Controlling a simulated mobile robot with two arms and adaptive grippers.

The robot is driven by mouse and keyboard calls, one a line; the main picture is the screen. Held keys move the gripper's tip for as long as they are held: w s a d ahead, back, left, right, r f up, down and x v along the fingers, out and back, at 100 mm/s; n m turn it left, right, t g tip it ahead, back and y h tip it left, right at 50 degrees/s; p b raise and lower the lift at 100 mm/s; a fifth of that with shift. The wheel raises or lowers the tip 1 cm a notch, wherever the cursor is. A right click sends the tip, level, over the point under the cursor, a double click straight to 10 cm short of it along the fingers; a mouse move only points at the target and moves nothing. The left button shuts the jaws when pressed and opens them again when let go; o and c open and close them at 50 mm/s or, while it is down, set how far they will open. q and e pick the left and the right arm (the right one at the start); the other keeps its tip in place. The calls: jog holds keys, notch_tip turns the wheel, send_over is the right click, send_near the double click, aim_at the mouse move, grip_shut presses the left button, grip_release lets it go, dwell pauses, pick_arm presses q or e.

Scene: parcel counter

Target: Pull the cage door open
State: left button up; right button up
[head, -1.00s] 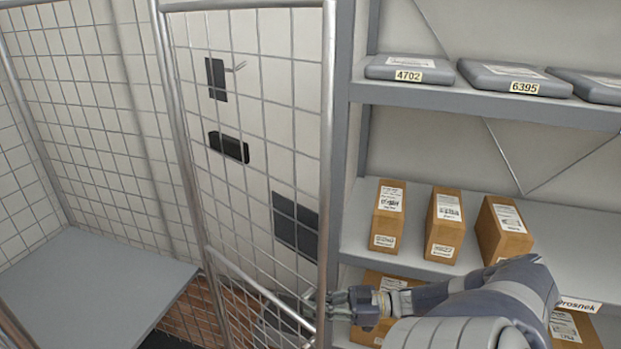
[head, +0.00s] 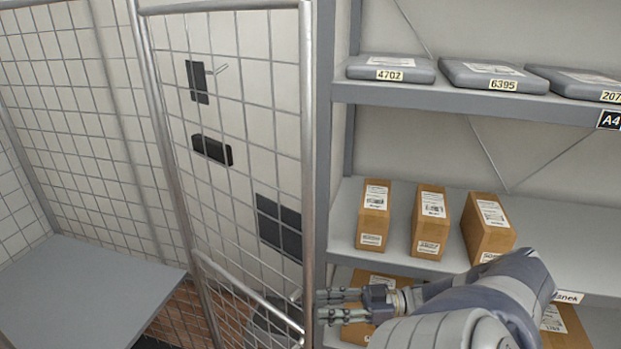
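The cage door (head: 307,150) is a wire-mesh panel in a grey tubular frame, in the middle left of the head view. A slanting rail (head: 245,287) crosses its lower part. I cannot tell how far open it stands. My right gripper (head: 319,306) is low in the view, just right of the door's right upright. Its two fingers point left with a gap between them and nothing visible in it. The fingertips are very near the upright; I cannot tell whether they touch. My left gripper is not in view.
Right of the door stands a grey shelf rack (head: 450,99) with flat grey parcels (head: 391,68) above and brown boxes (head: 373,215) below, close to my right arm. A grey board (head: 90,285) lies left of the door. Black items (head: 212,149) show behind the mesh.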

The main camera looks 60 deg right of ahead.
jog(key=v, duration=0.6)
jog(key=shift+s, duration=0.35)
jog(key=shift+d, duration=0.15)
